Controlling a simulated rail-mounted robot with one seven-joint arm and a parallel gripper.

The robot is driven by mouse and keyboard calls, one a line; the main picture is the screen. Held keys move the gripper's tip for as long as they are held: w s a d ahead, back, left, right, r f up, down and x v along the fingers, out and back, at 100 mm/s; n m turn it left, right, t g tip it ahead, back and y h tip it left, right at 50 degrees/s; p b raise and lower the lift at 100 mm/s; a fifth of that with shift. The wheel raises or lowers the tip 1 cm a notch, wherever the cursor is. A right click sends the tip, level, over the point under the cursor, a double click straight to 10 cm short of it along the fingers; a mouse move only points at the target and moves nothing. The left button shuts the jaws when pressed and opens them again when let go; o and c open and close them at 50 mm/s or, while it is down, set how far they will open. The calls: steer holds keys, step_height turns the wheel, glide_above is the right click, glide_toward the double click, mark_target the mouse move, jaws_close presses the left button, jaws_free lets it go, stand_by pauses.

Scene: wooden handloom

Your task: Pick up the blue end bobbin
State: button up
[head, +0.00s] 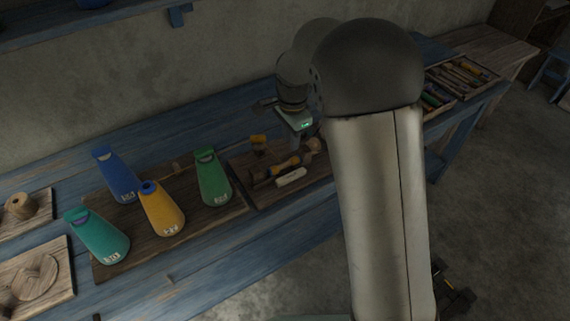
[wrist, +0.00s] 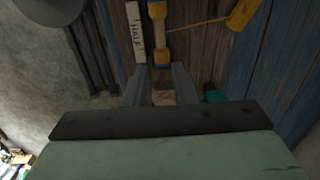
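In the head view the same bobbin (head: 285,165) lies on the tray among other pieces. My gripper (wrist: 160,84) is open, its two fingers apart. A pale wooden piece (wrist: 163,97) shows between the fingers; I cannot tell whether it touches them. In the head view my gripper (head: 300,130) hangs over the back of the tray, its fingertips partly hidden.
A white bar marked HALF (wrist: 137,32) lies alongside the bobbin. A yellow piece (wrist: 243,14) with thread is at right. A box of tools (head: 460,78) is right.

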mark_target(288, 161)
steer(key=f, duration=0.6)
steer(key=f+p, duration=0.1)
steer(key=f, duration=0.2)
steer(key=shift+a, duration=0.3)
steer(key=shift+c, duration=0.3)
jaws_close()
